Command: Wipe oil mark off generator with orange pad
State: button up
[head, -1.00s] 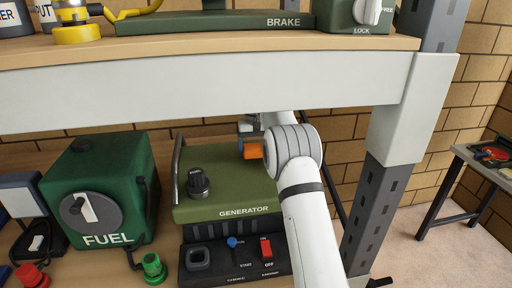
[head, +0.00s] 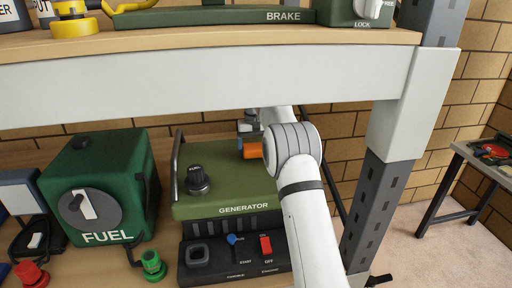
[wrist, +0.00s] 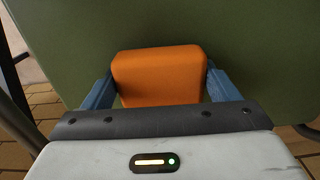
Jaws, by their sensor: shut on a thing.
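The generator (head: 225,201) is a green unit with a black knob on top and a dark control panel on its front, standing on the lower shelf. My gripper (wrist: 160,82) is shut on the orange pad (wrist: 160,75), with a blue finger on each side. In the head view, the pad (head: 250,149) is over the rear right of the generator's top, partly behind my arm. In the wrist view, the green top (wrist: 255,40) fills the background close to the pad; I cannot tell whether they touch. I can make out no oil mark; the pad and arm hide part of the top.
A green fuel box (head: 95,190) stands left of the generator. The upper shelf edge (head: 200,80) runs close above my arm. A grey post (head: 365,210) stands at the right. A black rail (head: 176,165) edges the generator's left side.

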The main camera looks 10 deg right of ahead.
aim_at(253, 143)
jog(key=shift+f, duration=0.4)
jog(key=shift+w+r+p, duration=0.1)
jog(key=shift+w+p, duration=0.3)
jog(key=shift+w, duration=1.6)
jog(key=shift+s+f+b, duration=0.15)
jog(key=shift+f+b, duration=0.05)
jog(key=shift+b, duration=0.25)
